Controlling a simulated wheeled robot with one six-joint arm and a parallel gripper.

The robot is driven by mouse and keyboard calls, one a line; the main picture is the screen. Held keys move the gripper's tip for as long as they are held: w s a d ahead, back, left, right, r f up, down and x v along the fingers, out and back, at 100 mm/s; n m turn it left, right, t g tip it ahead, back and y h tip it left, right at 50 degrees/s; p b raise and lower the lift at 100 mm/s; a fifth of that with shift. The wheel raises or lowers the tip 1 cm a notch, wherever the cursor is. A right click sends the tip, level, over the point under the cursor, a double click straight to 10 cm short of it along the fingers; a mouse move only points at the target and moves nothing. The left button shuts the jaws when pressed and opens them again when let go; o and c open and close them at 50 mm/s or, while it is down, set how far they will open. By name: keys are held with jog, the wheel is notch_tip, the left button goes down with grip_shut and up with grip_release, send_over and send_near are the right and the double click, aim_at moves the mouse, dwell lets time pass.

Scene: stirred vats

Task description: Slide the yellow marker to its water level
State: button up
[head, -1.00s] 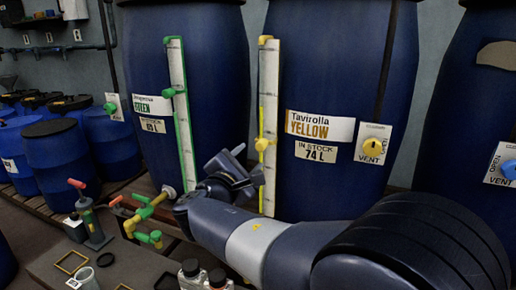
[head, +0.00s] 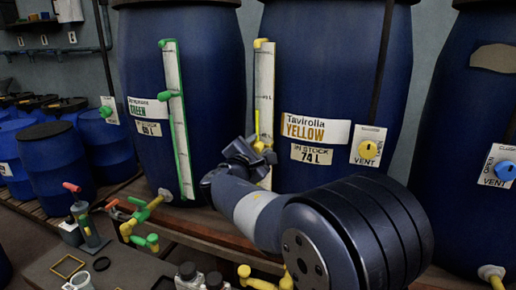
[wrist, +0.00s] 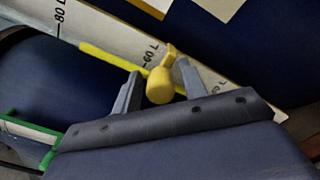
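The yellow marker (head: 259,146) sits on the yellow vat's white gauge strip (head: 264,75). In the wrist view the marker's knob (wrist: 160,86) is near the 60 L mark. A yellow line (wrist: 105,57), seemingly the water column, runs along the gauge past the marker toward 80 L and ends between the two marks. My gripper (wrist: 160,90) is open, with one finger on each side of the knob and small gaps visible. In the head view my gripper (head: 252,154) is at the marker and hides part of the lower gauge.
The Tavirolla YELLOW vat (head: 340,80) carries a 74 L stock label (head: 311,154) and a yellow vent knob (head: 368,149). The green vat's gauge (head: 175,80) stands to the left. Valves and bottles (head: 188,276) stand low in front.

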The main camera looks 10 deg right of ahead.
grip_shut()
notch_tip(320, 180, up, 10)
jog(key=p, duration=0.5)
jog(key=shift+f+p, duration=0.25)
jog(key=shift+p, duration=0.1)
jog(key=shift+o, duration=0.8)
grip_release()
jog(key=b+v, duration=0.1)
jog(key=v, duration=0.9)
jog(key=shift+s+a, duration=0.25)
jog(key=shift+s, duration=0.1)
